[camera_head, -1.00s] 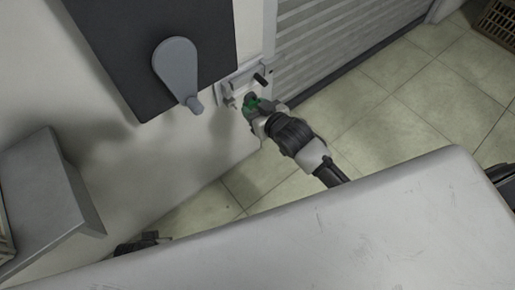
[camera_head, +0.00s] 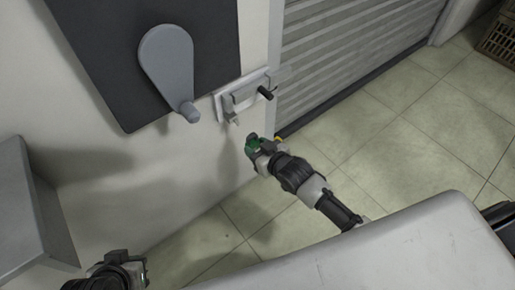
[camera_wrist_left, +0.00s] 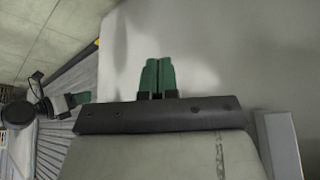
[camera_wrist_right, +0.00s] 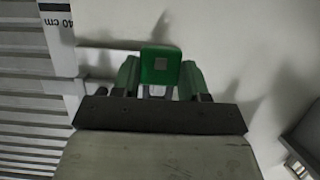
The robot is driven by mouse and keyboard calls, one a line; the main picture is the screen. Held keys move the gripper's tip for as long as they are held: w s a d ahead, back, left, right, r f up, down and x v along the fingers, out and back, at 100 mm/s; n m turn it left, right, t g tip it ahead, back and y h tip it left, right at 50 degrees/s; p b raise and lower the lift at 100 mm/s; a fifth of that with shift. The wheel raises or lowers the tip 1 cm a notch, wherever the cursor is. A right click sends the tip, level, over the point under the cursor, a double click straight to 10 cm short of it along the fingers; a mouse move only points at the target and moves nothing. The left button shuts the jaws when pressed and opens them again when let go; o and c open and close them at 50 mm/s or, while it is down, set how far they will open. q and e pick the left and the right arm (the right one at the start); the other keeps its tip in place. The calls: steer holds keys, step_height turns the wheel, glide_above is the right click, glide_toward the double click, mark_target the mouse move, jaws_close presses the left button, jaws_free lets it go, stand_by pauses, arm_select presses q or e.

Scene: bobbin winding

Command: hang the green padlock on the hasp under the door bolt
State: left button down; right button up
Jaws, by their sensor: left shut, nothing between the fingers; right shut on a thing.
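The green padlock (camera_wrist_right: 160,64) is held between the fingers of my right gripper (camera_wrist_right: 160,80), which is shut on it. In the head view the right gripper (camera_head: 255,147) is below and slightly right of the hasp (camera_head: 235,120), apart from it. The padlock's shackle is not clear to see. The door bolt (camera_head: 240,94) is on the pale door edge with its dark knob at the right; the hasp is a small tab below it. My left gripper (camera_wrist_left: 158,75) is shut and empty; its arm shows at the lower left in the head view.
A dark panel with a grey lever (camera_head: 170,65) is on the wall left of the bolt. A grey box (camera_head: 25,220) juts out at the left. A ribbed shutter (camera_head: 340,50) is right of the bolt. A crate (camera_head: 500,38) stands on the tiled floor, which is otherwise clear.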

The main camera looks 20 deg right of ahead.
mark_target(251, 140)
steer(key=shift+s+r, duration=0.15)
steer(key=shift+s, duration=0.05)
steer(key=shift+p, duration=0.4)
arm_select(q)
steer(key=s+g, duration=0.1)
steer(key=s+a+g, duration=0.1)
steer(key=s, duration=0.1)
steer(key=shift+s+f+y, duration=0.2)
steer(key=shift+s+y, duration=0.1)
steer(key=shift+r+p, duration=0.3)
arm_select(e)
steer(key=shift+w, duration=0.15)
stand_by(0.5)
arm_select(q)
steer(key=shift+w+d+f+b, duration=0.1)
steer(key=shift+w+f+b, duration=0.05)
steer(key=shift+f+b, duration=0.2)
arm_select(e)
steer(key=shift+w+a, duration=0.35)
steer(key=shift+w, duration=0.55)
steer(key=shift+w+a, duration=0.35)
steer(key=shift+w, duration=0.5)
